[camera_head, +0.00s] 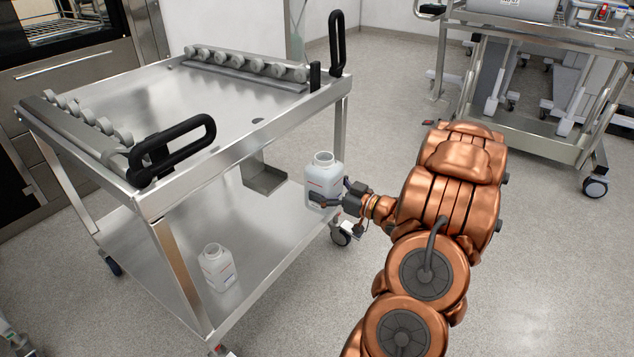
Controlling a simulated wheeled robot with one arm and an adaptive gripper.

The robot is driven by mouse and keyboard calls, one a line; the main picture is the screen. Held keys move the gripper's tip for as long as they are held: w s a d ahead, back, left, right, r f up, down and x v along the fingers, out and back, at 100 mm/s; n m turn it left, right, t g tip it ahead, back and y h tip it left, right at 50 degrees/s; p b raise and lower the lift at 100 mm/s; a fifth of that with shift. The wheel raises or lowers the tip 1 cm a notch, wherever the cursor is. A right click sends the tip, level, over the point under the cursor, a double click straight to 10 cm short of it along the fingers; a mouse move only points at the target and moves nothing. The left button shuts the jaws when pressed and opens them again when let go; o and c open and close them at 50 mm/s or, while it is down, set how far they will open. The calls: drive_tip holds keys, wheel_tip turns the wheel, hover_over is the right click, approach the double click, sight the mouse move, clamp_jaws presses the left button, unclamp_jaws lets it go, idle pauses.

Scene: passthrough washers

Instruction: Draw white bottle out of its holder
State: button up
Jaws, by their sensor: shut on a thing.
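A white bottle (323,175) with an open neck and a printed label is at the right side of the steel cart. My gripper (334,192) is shut on this bottle from the right, with its dark fingers around the lower half. The bottle is upright. A grey metal holder (264,180), like a small open bracket, is fixed at the cart's side just left of the bottle. The bottle appears outside the holder, apart from it. A second white bottle (217,267) stands on the cart's lower shelf, apart from my gripper.
The steel cart (200,110) has roller rails on top, black handles (172,145) and posts at its corners. Another cart (530,130) with equipment stands at the back right. The floor (390,90) between the carts is clear.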

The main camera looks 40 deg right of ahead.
drive_tip(key=shift+p+v, duration=1)
drive_tip(key=shift+v, duration=3.4)
